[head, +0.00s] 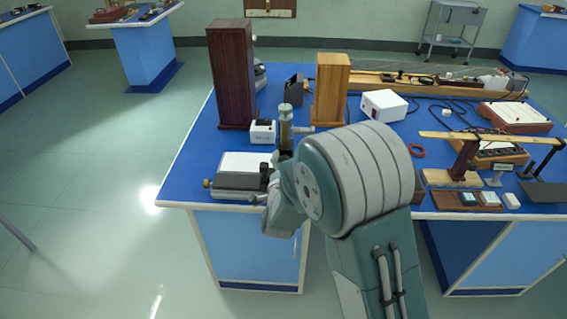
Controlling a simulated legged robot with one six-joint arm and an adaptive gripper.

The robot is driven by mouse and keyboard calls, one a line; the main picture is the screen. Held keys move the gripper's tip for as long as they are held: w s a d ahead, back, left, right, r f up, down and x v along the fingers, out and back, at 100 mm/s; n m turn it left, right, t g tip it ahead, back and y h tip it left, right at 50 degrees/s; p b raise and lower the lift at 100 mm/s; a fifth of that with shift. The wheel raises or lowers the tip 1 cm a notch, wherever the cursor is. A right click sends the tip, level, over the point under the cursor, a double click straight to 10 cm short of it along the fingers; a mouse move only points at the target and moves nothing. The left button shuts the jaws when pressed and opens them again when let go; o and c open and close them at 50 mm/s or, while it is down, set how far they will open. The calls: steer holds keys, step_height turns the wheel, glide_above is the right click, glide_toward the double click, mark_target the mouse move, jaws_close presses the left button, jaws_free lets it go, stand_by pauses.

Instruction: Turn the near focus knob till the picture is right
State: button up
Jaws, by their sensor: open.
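The instrument with the focus controls stands at the near left corner of the blue bench. Its grey base (238,181) carries a white plate and a brass-coloured knob (207,183) at the left end. An upright brass and grey tube (285,125) rises at its right, with a small side part pointing right. My gripper (268,193) is at the right end of the base, close to it, and is open. My arm covers much of it, so contact cannot be told. The near focus knob cannot be made out clearly; my arm hides the lower right of the instrument.
A dark wooden box (230,75) and a lighter wooden box (330,90) stand behind the instrument. A small white box (262,131) sits close to it. A white unit (384,105) and a wooden beam stand (465,160) are to the right.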

steer(key=s, duration=1.2)
steer(key=shift+a, duration=0.25)
steer(key=shift+w, duration=0.1)
steer(key=s+d+r+n+g+y, duration=0.3)
steer(key=d+r+n+g, duration=0.3)
steer(key=r, duration=0.2)
steer(key=s+d+r+n+g+h, duration=0.1)
steer(key=s+d+n+g, duration=0.1)
steer(key=s+d, duration=0.3)
steer(key=s+d+r+n+g+h, duration=0.1)
steer(key=s+d+g, duration=0.3)
steer(key=s, duration=0.9)
steer(key=shift+s+d+r+n, duration=0.4)
steer(key=shift+d+r+n, duration=0.4)
steer(key=shift+d, duration=0.4)
